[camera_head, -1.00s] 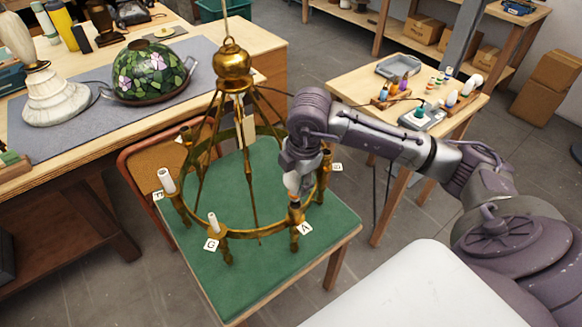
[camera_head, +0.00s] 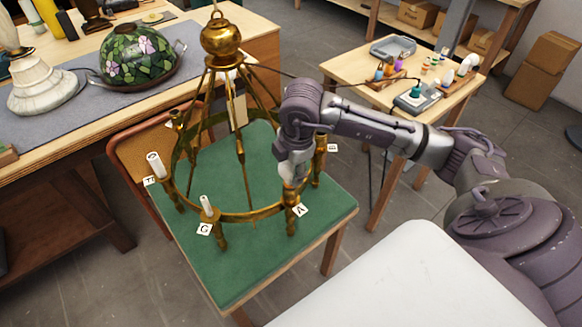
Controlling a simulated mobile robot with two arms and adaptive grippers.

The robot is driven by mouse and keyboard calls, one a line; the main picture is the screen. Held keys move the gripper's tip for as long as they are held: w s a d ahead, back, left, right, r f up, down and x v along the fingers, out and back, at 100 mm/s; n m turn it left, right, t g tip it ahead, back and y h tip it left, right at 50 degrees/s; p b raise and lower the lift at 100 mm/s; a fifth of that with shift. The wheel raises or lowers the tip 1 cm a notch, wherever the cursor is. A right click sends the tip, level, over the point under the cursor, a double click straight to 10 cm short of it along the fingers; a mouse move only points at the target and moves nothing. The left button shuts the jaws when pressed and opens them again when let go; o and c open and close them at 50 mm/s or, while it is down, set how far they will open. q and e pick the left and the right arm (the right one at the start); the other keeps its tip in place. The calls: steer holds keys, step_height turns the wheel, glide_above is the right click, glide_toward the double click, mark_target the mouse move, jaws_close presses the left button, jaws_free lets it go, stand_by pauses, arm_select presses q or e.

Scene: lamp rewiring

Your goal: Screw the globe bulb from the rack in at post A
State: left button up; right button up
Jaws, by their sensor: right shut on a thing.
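The brass ring chandelier (camera_head: 240,217) stands on a green-topped table, with several posts around its ring. Post A (camera_head: 291,212) is at the front right of the ring, beside a white tag "A" (camera_head: 300,210). My right gripper (camera_head: 291,172) points down directly above post A and is shut on the globe bulb (camera_head: 288,183). My left gripper is not in view.
Posts near tag G (camera_head: 204,229) and at the left carry white candle-like sleeves (camera_head: 155,164). A side table at the right holds a rack with bulbs (camera_head: 466,68), small bottles and a grey tray (camera_head: 393,46). A stained-glass lampshade (camera_head: 140,58) sits on the left bench.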

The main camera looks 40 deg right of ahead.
steer(key=shift+f+b, duration=0.1)
steer(key=shift+b, duration=0.25)
stand_by(0.9)
steer(key=o, duration=0.5)
steer(key=shift+c, duration=0.2)
steer(key=c, duration=0.6)
steer(key=m, duration=0.4)
steer(key=shift+s+a+h+p, duration=0.1)
steer(key=shift+h+p, duration=0.2)
steer(key=m+p, duration=0.1)
steer(key=m, duration=0.3)
steer(key=shift+g+h, duration=0.3)
steer(key=shift+h, duration=0.1)
